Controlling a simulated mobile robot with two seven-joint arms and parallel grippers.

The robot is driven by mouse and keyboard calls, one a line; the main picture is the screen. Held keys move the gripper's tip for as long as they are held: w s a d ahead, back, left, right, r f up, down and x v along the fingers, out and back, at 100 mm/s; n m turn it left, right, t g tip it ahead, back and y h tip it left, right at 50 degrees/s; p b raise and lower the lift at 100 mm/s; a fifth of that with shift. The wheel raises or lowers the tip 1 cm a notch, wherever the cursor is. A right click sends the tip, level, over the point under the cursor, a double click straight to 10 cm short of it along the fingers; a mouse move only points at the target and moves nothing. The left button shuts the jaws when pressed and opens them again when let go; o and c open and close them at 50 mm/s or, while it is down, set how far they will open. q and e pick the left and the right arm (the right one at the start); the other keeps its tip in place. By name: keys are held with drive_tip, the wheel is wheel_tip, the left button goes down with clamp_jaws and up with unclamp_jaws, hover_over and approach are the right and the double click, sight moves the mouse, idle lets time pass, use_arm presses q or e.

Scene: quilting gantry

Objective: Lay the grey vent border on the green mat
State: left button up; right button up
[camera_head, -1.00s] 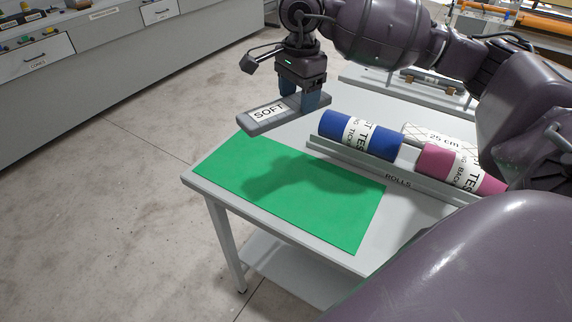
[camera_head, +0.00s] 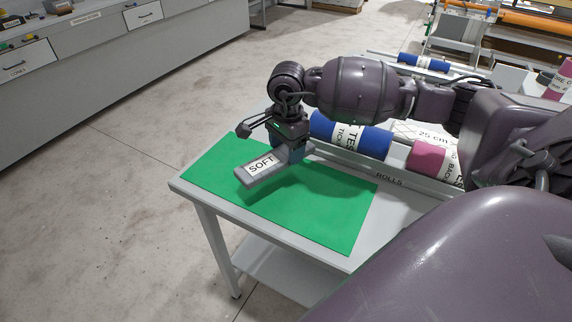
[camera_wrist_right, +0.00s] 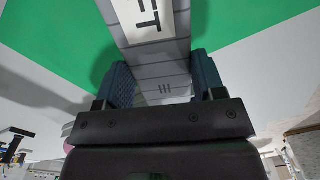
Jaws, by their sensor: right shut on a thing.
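The grey vent border (camera_head: 262,168) is a flat grey bar with a white label reading SOFT. My right gripper (camera_head: 289,152) is shut on its right end. In the right wrist view, the border (camera_wrist_right: 155,68) runs between the two blue finger pads of the gripper (camera_wrist_right: 163,82), with small dark slots near the held end. The green mat (camera_head: 325,215) lies flat at the left end of the table. The border is over the mat's upper middle, seemingly a little above it, with a shadow on the mat. My left gripper is not in view.
A grey rack marked ROLLS (camera_head: 385,180) stands along the mat's right side, holding a blue roll (camera_head: 335,128) and a pink roll (camera_head: 427,156). The table's near edge (camera_head: 260,232) borders the mat. The mat's left and front areas are clear.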

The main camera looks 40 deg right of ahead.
sight(286, 175)
drive_tip(key=shift+f, duration=2.9)
drive_tip(key=shift+f+b, duration=0.1)
drive_tip(key=shift+b, duration=0.2)
drive_tip(key=o, duration=1)
wheel_tip(286, 175, up, 12)
drive_tip(key=shift+r+p, duration=0.15)
drive_tip(key=shift+p, duration=0.25)
drive_tip(key=shift+s, duration=0.15)
